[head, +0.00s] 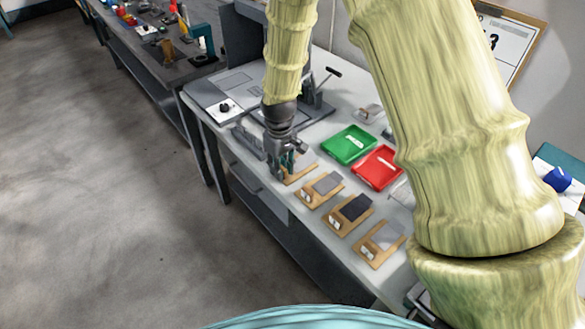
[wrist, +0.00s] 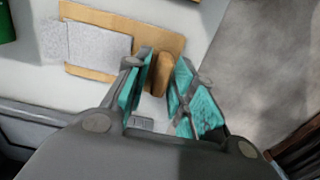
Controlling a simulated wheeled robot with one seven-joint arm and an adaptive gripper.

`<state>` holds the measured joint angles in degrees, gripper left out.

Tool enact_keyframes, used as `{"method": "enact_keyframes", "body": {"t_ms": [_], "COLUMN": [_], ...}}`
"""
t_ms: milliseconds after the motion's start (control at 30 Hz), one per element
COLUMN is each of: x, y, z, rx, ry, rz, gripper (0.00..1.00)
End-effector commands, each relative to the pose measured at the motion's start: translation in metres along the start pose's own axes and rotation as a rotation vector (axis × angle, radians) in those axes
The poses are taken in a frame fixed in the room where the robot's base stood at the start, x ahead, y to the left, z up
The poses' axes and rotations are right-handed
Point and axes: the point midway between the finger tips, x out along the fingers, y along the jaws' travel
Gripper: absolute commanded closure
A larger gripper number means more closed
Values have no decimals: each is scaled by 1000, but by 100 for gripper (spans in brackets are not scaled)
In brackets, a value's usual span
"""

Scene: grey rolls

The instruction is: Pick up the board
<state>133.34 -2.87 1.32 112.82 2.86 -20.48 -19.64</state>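Several tan boards with grey sheets on them lie in a row along the front of the table in the head view. The farthest board (head: 302,177) is partly hidden by my gripper (head: 287,170), which points down at it. In the wrist view, this tan board (wrist: 90,14) lies flat with a pale grey sheet (wrist: 98,47) on it. A brown rounded block (wrist: 161,75) at its end shows between the teal-padded fingers of my gripper (wrist: 165,62). The fingers look apart, with a narrow gap on the right of the block. Contact on the left is unclear.
Three more boards (head: 301,200) (head: 333,220) (head: 363,250) follow towards me. A green tray (head: 349,145) and a red tray (head: 377,168) stand behind the row. A grey bench device (head: 310,105) stands beyond my gripper. The floor left of the table is clear.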

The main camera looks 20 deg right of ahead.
Motion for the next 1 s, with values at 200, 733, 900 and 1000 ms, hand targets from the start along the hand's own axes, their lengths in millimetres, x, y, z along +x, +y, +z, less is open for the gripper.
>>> {"method": "enact_keyframes", "body": {"t_ms": [200, 733, 900, 1000], "x": [0, -26, -53, -68], "y": [0, 0, 0, 0], "z": [0, -1, -1, -1], "rx": [0, 0, -1, -1], "ry": [0, 4, 3, 3], "rz": [0, 1, 1, 1], "gripper": [100, 100, 100, 100]}}
